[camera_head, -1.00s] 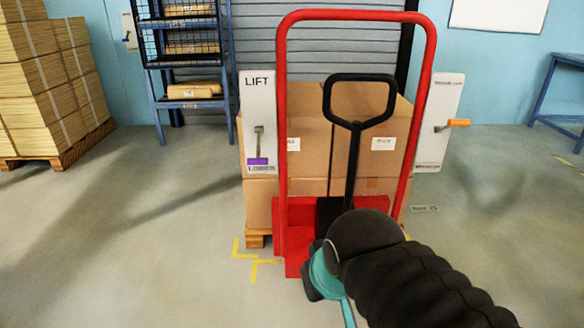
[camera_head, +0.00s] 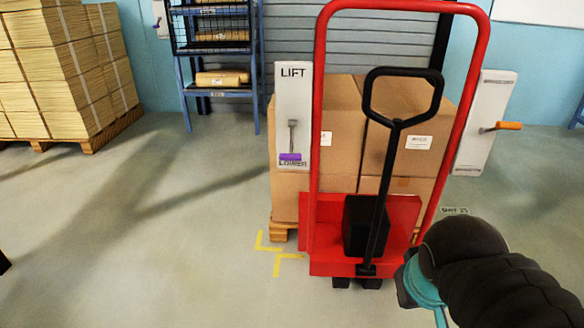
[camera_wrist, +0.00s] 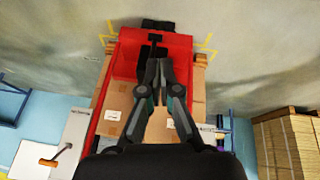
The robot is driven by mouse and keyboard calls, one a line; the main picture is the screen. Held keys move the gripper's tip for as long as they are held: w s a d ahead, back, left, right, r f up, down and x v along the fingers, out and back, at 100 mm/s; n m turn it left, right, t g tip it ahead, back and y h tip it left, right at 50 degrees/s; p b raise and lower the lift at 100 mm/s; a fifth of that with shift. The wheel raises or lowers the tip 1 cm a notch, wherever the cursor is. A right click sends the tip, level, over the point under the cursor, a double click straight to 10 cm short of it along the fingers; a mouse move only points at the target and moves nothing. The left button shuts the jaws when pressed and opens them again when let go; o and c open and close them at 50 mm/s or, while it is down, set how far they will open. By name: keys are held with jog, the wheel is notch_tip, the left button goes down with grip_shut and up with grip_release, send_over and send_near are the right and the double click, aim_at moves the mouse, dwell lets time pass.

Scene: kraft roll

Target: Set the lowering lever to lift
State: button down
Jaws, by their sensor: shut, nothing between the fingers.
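The lowering lever (camera_head: 292,138) is a grey stem with a purple grip (camera_head: 290,157) on a white panel (camera_head: 293,100) left of the red frame. The panel reads LIFT at the top and LOWER at the bottom. The purple grip hangs at the LOWER end. In the wrist view my gripper (camera_wrist: 155,68) is shut with its fingertips together and empty. It points at the red frame and boxes, apart from the lever. The head view shows my arm at the lower right; the fingers are hidden there.
A red stacker frame (camera_head: 318,120) with a black loop handle (camera_head: 378,180) stands before stacked cartons (camera_head: 345,140). A second white panel (camera_head: 484,110) with an orange handle (camera_head: 508,126) is on its right.

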jog(key=w+d+f+n+g+h, duration=0.2)
jog(key=w+d+f+n+h, duration=0.15)
jog(key=d+n+h, duration=0.35)
jog(key=w+r+n+t+h+b, duration=0.1)
jog(key=w+r+n+t+h, duration=0.3)
jog(key=w+n, duration=0.5)
jog(key=w+a+n+t, duration=0.65)
jog(key=w+a, duration=0.25)
jog(key=w, duration=0.3)
jog(key=w+a+f+n+t+y, duration=0.2)
jog(key=a+n+t+y, duration=0.2)
jog(key=a, duration=0.5)
jog(key=w+a+f+n+t+y+b, duration=0.1)
jog(key=w+a+f+n+t+y, duration=0.1)
jog(key=a+n+y, duration=0.5)
jog(key=a+f+n+t, duration=0.1)
jog(key=a, duration=0.1)
jog(key=shift+w+a+f+t, duration=0.15)
jog(key=shift+w+a+t, duration=0.05)
jog(key=shift+a+t, duration=0.15)
jog(key=shift+w, duration=0.1)
